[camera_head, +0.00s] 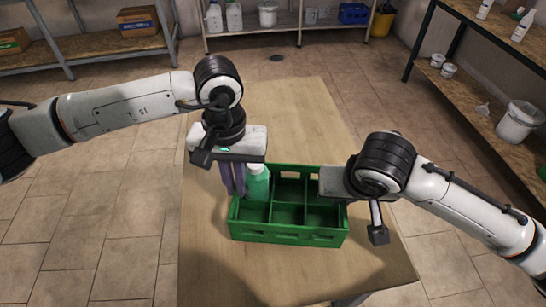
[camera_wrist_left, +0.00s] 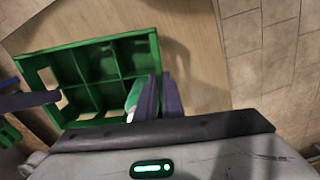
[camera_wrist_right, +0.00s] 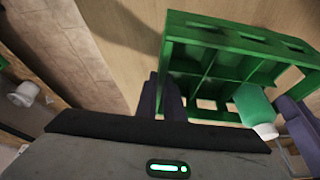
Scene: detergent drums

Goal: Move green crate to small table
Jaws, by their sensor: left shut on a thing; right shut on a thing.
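The green crate (camera_head: 288,234), divided into several compartments, is over a wooden table (camera_head: 290,105). A green bottle with a white cap (camera_head: 257,184) stands in its back left compartment; it also shows in the right wrist view (camera_wrist_right: 254,104). My left gripper (camera_head: 233,182) points down at the crate's left side, its fingers closed on the wall beside the bottle. My right gripper (camera_wrist_right: 164,96) is shut on the opposite, right wall; its fingers are mostly hidden in the head view. The crate looks level. I cannot tell whether it touches the table.
The table is bare behind and in front of the crate. A shelf with white containers (camera_head: 520,122) stands at the right. Racks stand at the back, one with cardboard boxes (camera_head: 137,20), and a yellow bin (camera_head: 383,22) is beside them. Tiled floor (camera_head: 120,240) is open at left.

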